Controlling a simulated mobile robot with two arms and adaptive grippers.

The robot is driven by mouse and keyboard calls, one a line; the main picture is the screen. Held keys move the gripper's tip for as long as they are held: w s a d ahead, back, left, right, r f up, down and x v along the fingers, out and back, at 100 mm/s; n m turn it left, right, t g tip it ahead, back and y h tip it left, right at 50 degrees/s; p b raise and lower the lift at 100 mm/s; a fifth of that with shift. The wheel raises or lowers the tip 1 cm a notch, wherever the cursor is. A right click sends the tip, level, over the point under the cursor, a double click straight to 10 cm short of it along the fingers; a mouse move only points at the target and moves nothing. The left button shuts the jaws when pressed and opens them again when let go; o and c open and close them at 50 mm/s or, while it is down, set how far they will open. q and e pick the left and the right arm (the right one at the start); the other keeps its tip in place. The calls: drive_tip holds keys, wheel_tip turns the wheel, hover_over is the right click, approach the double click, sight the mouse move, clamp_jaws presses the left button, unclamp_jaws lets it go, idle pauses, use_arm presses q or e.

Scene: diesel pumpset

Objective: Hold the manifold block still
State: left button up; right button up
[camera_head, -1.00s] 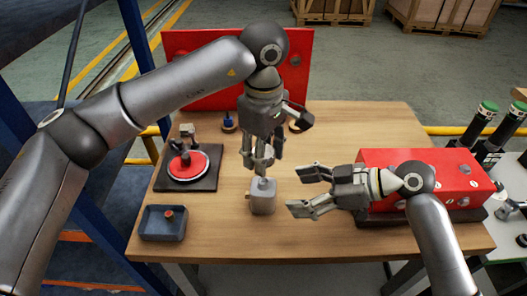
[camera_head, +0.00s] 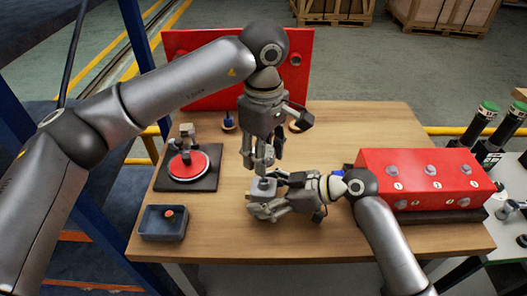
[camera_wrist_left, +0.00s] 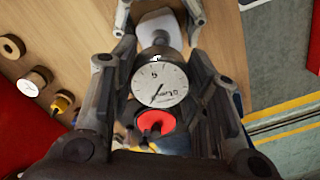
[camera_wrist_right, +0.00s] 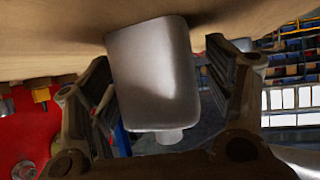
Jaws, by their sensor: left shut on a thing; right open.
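The manifold block (camera_head: 263,186) is a small light-grey block standing on the wooden table, partly hidden by my right gripper in the head view. In the right wrist view the block (camera_wrist_right: 155,75) fills the space between the fingers. My right gripper (camera_head: 267,194) is open, with one finger on each side of the block; contact is not clear. My left gripper (camera_head: 263,162) is above the block and shut on a round gauge with a white dial (camera_wrist_left: 160,85). The gauge is right over the block (camera_wrist_left: 160,22); whether they touch is hidden.
A red box with numbered fittings (camera_head: 405,172) stands at the right of the table. A round red fixture on a dark plate (camera_head: 188,165) and a dark tray (camera_head: 164,232) are at left. A red panel (camera_head: 205,62) stands behind. The front right tabletop is clear.

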drive_tip(key=shift+c, duration=0.4)
drive_tip(key=shift+c, duration=0.4)
drive_tip(key=shift+c, duration=0.2)
idle(0.3)
drive_tip(key=c, duration=1.2)
